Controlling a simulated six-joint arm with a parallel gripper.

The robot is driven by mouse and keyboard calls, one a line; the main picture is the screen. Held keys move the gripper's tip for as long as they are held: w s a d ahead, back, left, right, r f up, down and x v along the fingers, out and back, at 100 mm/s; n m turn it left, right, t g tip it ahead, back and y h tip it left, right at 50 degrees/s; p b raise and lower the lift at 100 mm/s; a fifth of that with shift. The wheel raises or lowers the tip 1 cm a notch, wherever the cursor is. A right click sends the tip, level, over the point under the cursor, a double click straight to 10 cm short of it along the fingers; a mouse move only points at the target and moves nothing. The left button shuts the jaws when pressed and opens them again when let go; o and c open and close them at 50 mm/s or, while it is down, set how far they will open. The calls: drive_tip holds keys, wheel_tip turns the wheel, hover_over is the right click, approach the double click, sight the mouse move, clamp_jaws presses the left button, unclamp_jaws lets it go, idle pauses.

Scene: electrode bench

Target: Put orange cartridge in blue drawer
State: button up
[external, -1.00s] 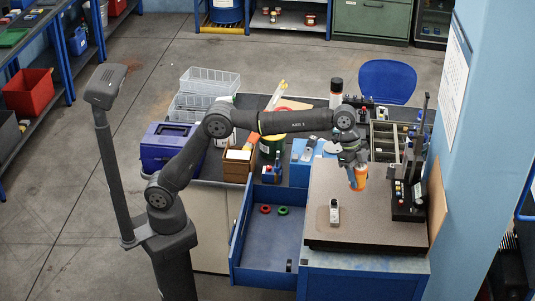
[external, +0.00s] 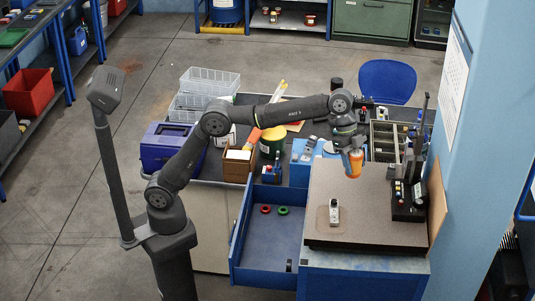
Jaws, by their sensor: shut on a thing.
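My gripper (external: 350,150) is shut on the orange cartridge (external: 354,164). It holds the cartridge roughly upright above the back part of the grey-brown bench plate (external: 375,222). The blue drawer (external: 264,258) is pulled open at the front of the bench, left of the plate and below it. A red ring and a green ring lie inside the drawer, with a small dark item near its front right corner. My gripper is up and to the right of the drawer.
A small pale device (external: 334,212) stands on the plate near the drawer side. A dark stand (external: 408,195) with a tall post is at the plate's right. A blue box (external: 302,162), a green can (external: 272,143) and a brown bin (external: 238,164) stand behind the drawer. The drawer's middle is largely clear.

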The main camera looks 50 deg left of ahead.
drive_tip(key=s+a+r+m+g, duration=0.1)
drive_tip(key=s+a+m+g, duration=0.1)
drive_tip(key=s+a+m, duration=0.5)
drive_tip(key=m+g+y, duration=0.1)
drive_tip(key=m+g, duration=0.1)
drive_tip(key=m, duration=0.1)
hover_over(275, 267)
drive_tip(key=w+a, duration=0.2)
drive_tip(key=f, duration=4.8)
drive_tip(key=shift+s+d, duration=0.2)
drive_tip(key=shift+s, duration=0.1)
drive_tip(key=shift+f, duration=0.15)
drive_tip(key=o, duration=1.1)
